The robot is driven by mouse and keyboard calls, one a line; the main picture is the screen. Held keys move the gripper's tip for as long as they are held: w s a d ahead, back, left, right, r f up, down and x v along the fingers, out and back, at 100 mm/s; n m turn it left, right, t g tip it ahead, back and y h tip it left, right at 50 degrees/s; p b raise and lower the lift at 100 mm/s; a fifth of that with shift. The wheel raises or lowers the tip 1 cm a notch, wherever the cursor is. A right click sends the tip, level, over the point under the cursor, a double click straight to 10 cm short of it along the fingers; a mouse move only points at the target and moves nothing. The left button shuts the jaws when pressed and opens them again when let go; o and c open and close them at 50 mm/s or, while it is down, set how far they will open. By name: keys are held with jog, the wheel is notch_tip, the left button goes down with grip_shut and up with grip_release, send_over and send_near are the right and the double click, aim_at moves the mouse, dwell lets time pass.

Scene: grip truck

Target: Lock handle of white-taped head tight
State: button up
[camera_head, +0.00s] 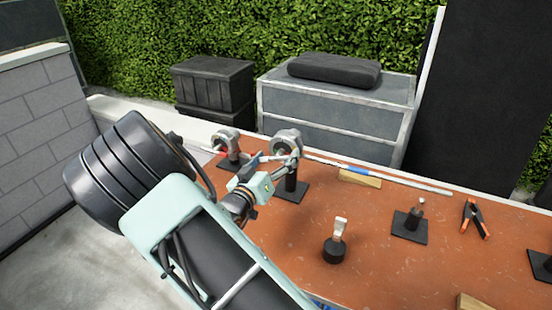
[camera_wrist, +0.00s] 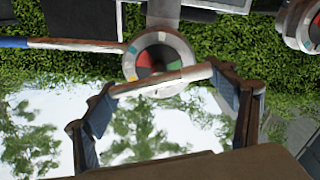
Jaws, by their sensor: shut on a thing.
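Two grey round clamp heads on black stands sit at the table's far left: the nearer head (camera_head: 287,140) and the farther head (camera_head: 227,138). My gripper (camera_head: 272,163) is at the nearer head. In the wrist view, the nearer head (camera_wrist: 158,52) shows a dial face with coloured segments. My gripper (camera_wrist: 163,81) has its two fingers at either end of a pale handle (camera_wrist: 180,77), which lies across the dial's lower part. A long rod (camera_head: 415,184) with a blue band runs out from the nearer head. I cannot make out white tape clearly on either head.
The farther head shows at the wrist view's upper right (camera_wrist: 306,27). On the orange table (camera_head: 300,225) stand a small black-based post (camera_head: 335,248), another black stand (camera_head: 410,226), an orange-black clamp (camera_head: 474,218) and a wooden block (camera_head: 360,178). The middle front is bare.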

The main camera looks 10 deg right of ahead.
jog(key=shift+f+m+b, duration=0.2)
jog(key=shift+m+b, duration=0.5)
jog(key=shift+b, duration=0.05)
jog(key=shift+r+m, duration=0.2)
jog(key=shift+m, duration=0.2)
jog(key=o, duration=1.2)
jog(key=shift+c, duration=0.2)
jog(key=shift+s, duration=0.1)
jog(key=v, duration=1.2)
jog(key=shift+d, duration=0.1)
